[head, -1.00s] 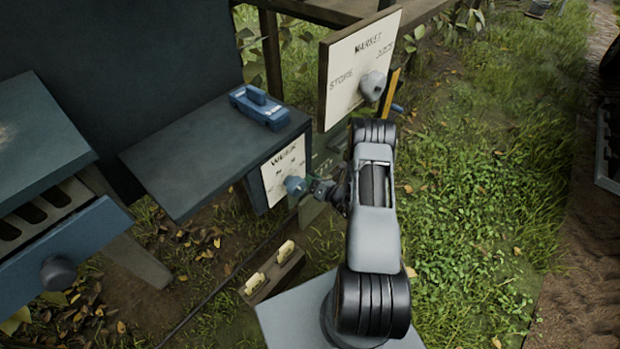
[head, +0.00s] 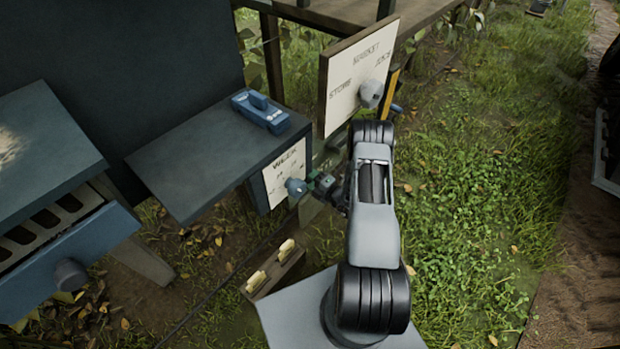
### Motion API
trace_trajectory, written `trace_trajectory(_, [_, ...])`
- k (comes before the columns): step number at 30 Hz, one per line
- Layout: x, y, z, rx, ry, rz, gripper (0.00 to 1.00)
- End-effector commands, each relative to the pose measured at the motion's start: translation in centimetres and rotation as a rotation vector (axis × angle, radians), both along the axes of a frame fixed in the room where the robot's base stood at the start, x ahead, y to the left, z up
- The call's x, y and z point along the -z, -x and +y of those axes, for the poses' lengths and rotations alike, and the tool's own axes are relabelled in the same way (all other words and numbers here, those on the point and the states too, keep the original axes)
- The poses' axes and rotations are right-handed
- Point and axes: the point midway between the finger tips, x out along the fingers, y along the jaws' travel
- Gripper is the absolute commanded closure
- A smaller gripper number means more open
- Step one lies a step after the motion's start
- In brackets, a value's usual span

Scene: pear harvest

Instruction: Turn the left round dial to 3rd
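The left round dial (head: 296,187) is a blue-grey knob on the white panel lettered "WEEK" (head: 287,166), set in the front of a dark blue-grey bench. Small marks ring the dial, too small to read. My gripper (head: 317,184) is just right of the dial, its tips pointing at it. Whether the tips touch the dial cannot be made out. The fingers are small and partly hidden by my arm, so I cannot tell if they are open or shut.
A board lettered "MARKET" (head: 350,85) with a grey knob (head: 372,93) stands above and right of the dial. A blue object (head: 260,111) lies on the bench (head: 205,165). A drawer (head: 70,255) juts out at left. Open grass lies to the right.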

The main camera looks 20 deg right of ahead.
Motion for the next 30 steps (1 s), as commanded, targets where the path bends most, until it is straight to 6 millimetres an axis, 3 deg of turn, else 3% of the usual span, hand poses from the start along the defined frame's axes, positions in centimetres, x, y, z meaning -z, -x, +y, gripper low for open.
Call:
trace_trajectory(15, [-0.11, 0.0, 0.0, -0.001, -0.33, 0.151, 0.71])
trace_trajectory(30, [-0.1, 0.01, -0.03, 0.0, -0.418, 0.191, 0.71])
